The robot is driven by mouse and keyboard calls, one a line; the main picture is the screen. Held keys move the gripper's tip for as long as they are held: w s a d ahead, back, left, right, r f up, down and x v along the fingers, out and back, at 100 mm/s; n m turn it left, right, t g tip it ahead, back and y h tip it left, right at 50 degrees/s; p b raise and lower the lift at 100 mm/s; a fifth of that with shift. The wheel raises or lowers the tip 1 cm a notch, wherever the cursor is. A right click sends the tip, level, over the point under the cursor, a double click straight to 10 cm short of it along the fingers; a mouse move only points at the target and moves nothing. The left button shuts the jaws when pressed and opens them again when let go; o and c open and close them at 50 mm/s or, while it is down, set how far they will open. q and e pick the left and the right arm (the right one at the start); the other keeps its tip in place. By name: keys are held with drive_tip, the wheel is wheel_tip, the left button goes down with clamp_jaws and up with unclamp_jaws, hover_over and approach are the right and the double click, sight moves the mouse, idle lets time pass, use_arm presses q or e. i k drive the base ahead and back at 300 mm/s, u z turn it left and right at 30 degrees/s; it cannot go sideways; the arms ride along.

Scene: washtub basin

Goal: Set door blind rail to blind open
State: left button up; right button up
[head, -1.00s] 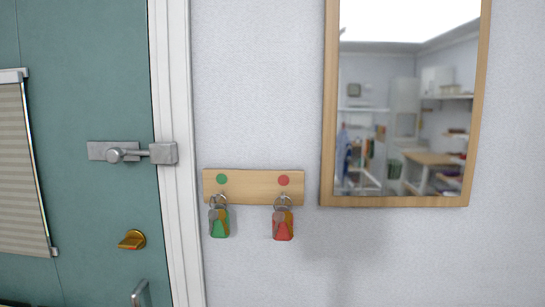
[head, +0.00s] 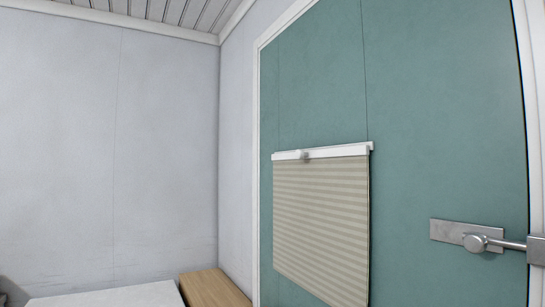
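A pleated beige blind (head: 320,222) hangs on the teal door (head: 430,120) in the head view. A white rail (head: 340,152) runs along the top of the blind, with a small greyish knob (head: 304,155) on it left of its middle. The blind fabric extends down from this rail to near the bottom of the picture. Neither of my grippers is in view.
A metal slide latch (head: 468,236) sits on the door right of the blind. A wooden surface (head: 213,288) and a white surface (head: 112,295) stand at the lower left, by the plain wall (head: 110,150).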

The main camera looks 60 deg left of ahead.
sight(361, 150)
drive_tip(key=u, duration=0.75)
drive_tip(key=i, duration=0.9)
drive_tip(key=u, duration=0.4)
